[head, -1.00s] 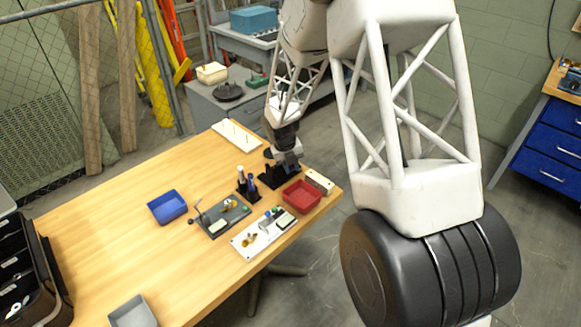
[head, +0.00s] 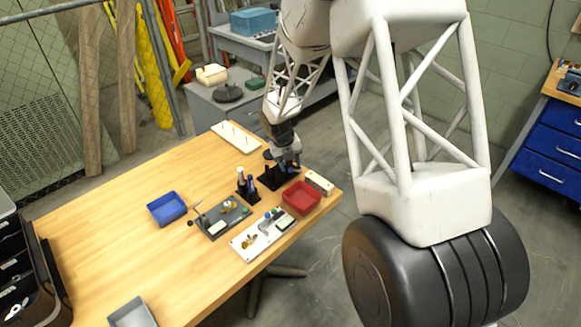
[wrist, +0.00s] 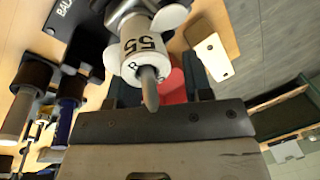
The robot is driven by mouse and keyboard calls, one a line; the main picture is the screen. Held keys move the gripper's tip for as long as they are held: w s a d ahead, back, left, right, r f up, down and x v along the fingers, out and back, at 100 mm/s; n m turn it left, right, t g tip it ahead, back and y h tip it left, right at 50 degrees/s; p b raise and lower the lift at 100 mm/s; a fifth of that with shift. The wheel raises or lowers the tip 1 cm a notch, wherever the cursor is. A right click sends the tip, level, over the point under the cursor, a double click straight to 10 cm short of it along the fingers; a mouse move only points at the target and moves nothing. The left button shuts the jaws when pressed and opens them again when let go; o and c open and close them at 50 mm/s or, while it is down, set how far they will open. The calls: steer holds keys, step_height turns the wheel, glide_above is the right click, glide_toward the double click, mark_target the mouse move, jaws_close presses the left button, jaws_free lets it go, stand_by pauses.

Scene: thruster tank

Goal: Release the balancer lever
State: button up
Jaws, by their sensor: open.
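The black balancer fixture (head: 276,179) stands near the table's far right edge; part of its plate, lettered "BAL", shows in the wrist view (wrist: 68,22). A white cylinder marked "55" and "R" (wrist: 140,46), with rounded grey wings and a blunt grey-brown tip (wrist: 149,88), shows at the top of the wrist view. I cannot tell which part is the lever. My gripper (head: 291,165) is low over the fixture. In the wrist view my gripper (wrist: 162,88) is open, its dark fingers either side of the tip. Contact is not clear.
A red tray (head: 301,197) is close by on the right, with a pale block (head: 320,182) beside it. A black holder with upright tools (head: 247,187) stands left of the fixture. A grey plate (head: 222,218) and white plate (head: 260,236) carry small parts.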

steer(key=shift+a+r, duration=0.25)
steer(key=shift+r, duration=1.05)
steer(key=shift+a+r, duration=0.25)
steer(key=shift+r, duration=1.05)
steer(key=shift+s, duration=0.1)
steer(key=s+a+f+n+t+h, duration=0.1)
steer(key=s+f+n+t+h, duration=0.1)
steer(key=s+n+t, duration=0.2)
steer(key=s+t, duration=0.2)
steer(key=t, duration=0.2)
steer(key=shift+a, duration=0.35)
steer(key=shift+f, duration=0.2)
steer(key=shift+x, duration=3.85)
steer(key=shift+w+d+r, duration=0.1)
jaws_close()
